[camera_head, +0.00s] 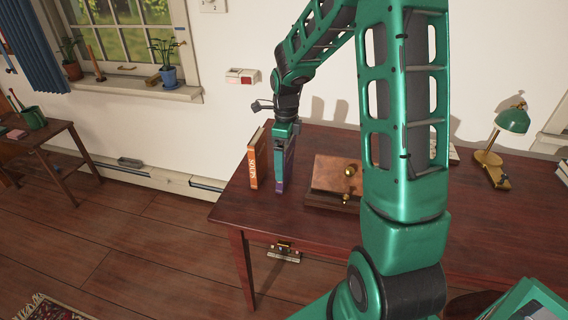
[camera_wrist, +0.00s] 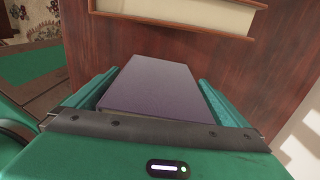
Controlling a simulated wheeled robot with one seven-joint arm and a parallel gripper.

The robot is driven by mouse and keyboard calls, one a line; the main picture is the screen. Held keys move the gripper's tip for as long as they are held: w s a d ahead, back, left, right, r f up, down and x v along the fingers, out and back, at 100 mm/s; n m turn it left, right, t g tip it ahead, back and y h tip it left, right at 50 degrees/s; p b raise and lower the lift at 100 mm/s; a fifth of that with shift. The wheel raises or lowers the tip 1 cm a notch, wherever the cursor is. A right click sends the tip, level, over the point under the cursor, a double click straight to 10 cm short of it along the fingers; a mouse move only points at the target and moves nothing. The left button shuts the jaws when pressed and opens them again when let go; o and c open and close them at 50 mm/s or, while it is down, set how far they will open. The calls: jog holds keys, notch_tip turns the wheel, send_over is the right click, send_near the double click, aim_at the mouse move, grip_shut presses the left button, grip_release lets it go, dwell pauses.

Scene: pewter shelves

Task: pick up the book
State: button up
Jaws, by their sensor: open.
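A purple book (camera_head: 281,172) stands upright on the brown desk (camera_head: 330,222), to the right of an orange book (camera_head: 255,160). My gripper (camera_head: 284,160) reaches down from above over the purple book. In the wrist view the purple book (camera_wrist: 155,88) lies between the two green fingers, with one finger on each side. My gripper (camera_wrist: 160,98) is open, and narrow gaps show beside the book. The orange book's spine carries lettering. In the wrist view a book with pale pages (camera_wrist: 190,12) shows at the top edge, apart from the fingers.
A wooden box (camera_head: 335,175) with brass knobs stands on the desk right of the purple book. A green lamp (camera_head: 510,122) stands at the far right. A side table (camera_head: 45,138) with a green pot is at the left. Desk surface in front of the books is clear.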

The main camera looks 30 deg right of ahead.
jog(key=shift+f, duration=0.75)
jog(key=shift+c, duration=0.6)
jog(key=c, duration=0.9)
jog(key=shift+r, duration=0.2)
jog(key=shift+r, duration=0.25)
jog(key=s+a+r, duration=0.1)
jog(key=a+r, duration=0.2)
jog(key=s+a+r, duration=0.2)
jog(key=a+r, duration=0.1)
jog(key=a, duration=0.1)
jog(key=s+a+r, duration=0.1)
jog(key=a+r, duration=0.3)
jog(key=shift+s+r, duration=0.1)
jog(key=shift+s, duration=0.05)
